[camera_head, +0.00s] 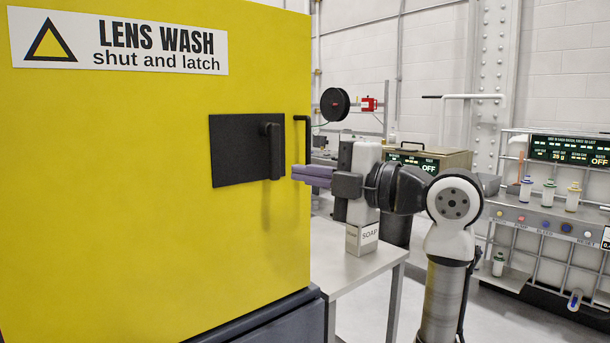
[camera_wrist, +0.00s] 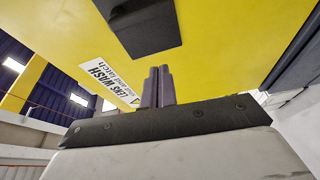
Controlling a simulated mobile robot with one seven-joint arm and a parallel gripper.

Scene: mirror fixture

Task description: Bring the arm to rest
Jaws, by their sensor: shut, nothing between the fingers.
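My gripper (camera_head: 296,174) is shut and empty, its purple fingers pressed together and pointing left toward the yellow lens wash cabinet (camera_head: 120,220). The fingertips are close to the cabinet's right edge, near a thin black bar handle (camera_head: 308,138); I cannot tell whether they touch anything. The cabinet front carries a black plate with a dark latch handle (camera_head: 273,150) hanging upright. In the wrist view the shut fingers (camera_wrist: 157,72) point at the yellow face, with a dark block (camera_wrist: 140,25) beyond them.
A rack with several bottles (camera_head: 550,190) and a display stands at the right. A black reel (camera_head: 335,104) and a case with a display (camera_head: 430,159) are behind my arm.

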